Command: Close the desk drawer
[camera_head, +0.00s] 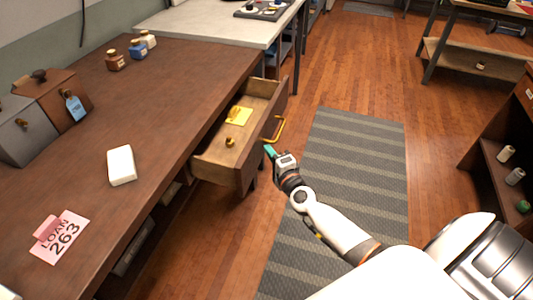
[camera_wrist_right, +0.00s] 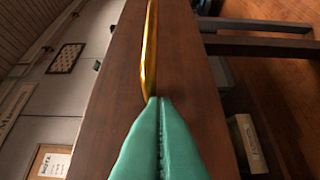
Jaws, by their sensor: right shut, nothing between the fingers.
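The wooden desk drawer (camera_head: 233,163) stands open, pulled out from the brown desk (camera_head: 160,80) to the right. A yellow note (camera_head: 239,116) and a small brass-coloured object (camera_head: 230,142) lie in it. Its gold handle (camera_head: 280,130) is on the drawer front. My right gripper (camera_head: 268,150) is shut and empty, beside the handle's near end. In the right wrist view its green fingertips (camera_wrist_right: 157,99) are together, pointing at the brown drawer front (camera_wrist_right: 180,60), close to the handle (camera_wrist_right: 150,50). I cannot tell whether they touch. My left gripper is not in view.
On the desk are a white block (camera_head: 121,165), a LOAN 263 card (camera_head: 60,237), a brown box (camera_head: 58,98) with a blue tag and several small bottles. A striped rug (camera_head: 350,170) covers the clear floor right of the drawer. A shelf (camera_head: 500,150) stands at far right.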

